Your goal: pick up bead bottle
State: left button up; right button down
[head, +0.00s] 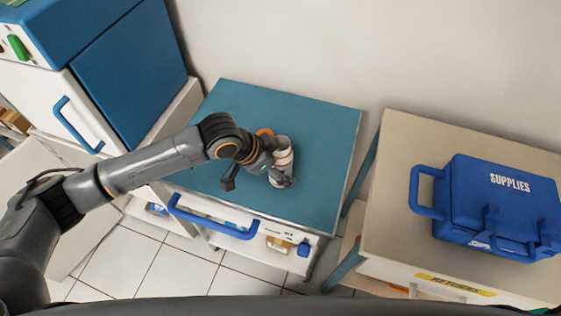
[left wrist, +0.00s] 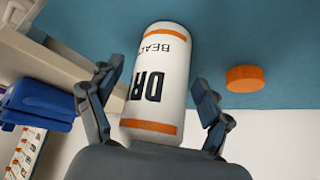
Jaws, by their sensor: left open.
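The bead bottle (head: 283,155) is white with orange bands and stands on the blue-green top of a low cabinet (head: 315,115). In the left wrist view the bottle (left wrist: 158,80) shows dark lettering and lies between the two fingers. My left gripper (head: 281,178) is at the bottle, its fingers open on either side of it. In the left wrist view the left gripper (left wrist: 160,112) has a visible gap between the right finger and the bottle; the left finger is close to it. My right gripper is not in view.
An orange round cap-like piece (left wrist: 246,79) lies on the cabinet top beside the bottle. A blue supplies case (head: 497,205) sits on a beige table (head: 395,170) to the right. A blue and white unit (head: 130,75) stands at the left. The cabinet top is otherwise clear.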

pick_arm(q)
jog(key=c, duration=1.5)
jog(key=shift+r, duration=0.1)
